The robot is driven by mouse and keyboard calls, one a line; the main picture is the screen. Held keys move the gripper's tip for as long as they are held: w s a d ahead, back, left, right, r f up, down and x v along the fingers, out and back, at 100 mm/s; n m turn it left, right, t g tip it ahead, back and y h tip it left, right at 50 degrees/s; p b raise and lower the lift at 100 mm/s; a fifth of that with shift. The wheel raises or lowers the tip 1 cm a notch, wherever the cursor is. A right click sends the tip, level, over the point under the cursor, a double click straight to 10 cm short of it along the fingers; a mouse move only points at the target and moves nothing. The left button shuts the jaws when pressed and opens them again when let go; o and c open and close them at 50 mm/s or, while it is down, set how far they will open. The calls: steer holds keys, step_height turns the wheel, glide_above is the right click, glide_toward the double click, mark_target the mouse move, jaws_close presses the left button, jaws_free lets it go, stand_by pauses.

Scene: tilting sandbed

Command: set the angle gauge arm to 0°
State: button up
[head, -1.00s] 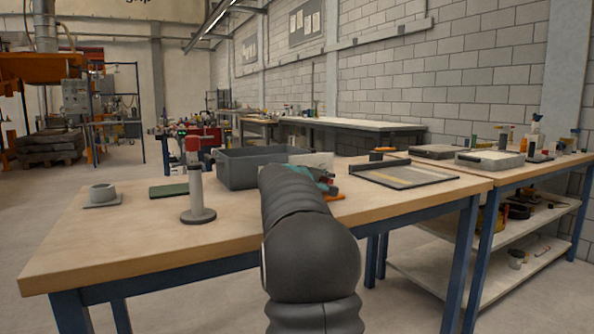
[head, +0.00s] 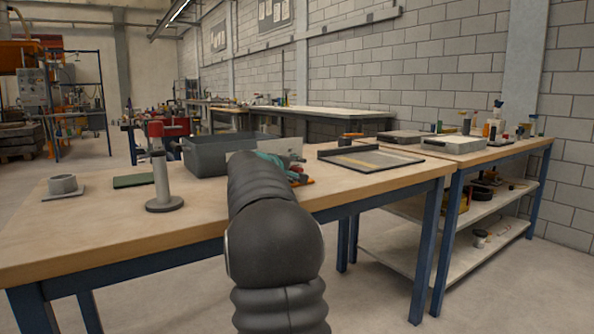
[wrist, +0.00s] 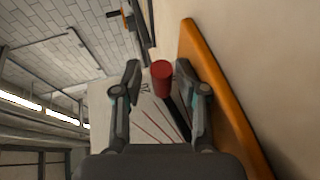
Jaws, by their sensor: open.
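The angle gauge shows in the wrist view as a pale plate (wrist: 104,98) with red lines and dark figures. Its dark arm (wrist: 178,118) carries a red cylindrical knob (wrist: 161,78). My gripper (wrist: 157,70) is open, with one finger on each side of the knob. I cannot tell whether a finger touches it. The angle that the arm reads is unclear, as my gripper covers part of the plate. In the head view my gripper (head: 277,163) is by a pale upright panel (head: 287,146), largely hidden behind my arm.
A dark-framed tray (head: 372,159) lies to the right. In the wrist view a long orange strip (wrist: 207,67) runs close by my gripper's right finger.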

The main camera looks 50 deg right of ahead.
steer(key=shift+a, duration=0.15)
steer(key=shift+v, duration=3.85)
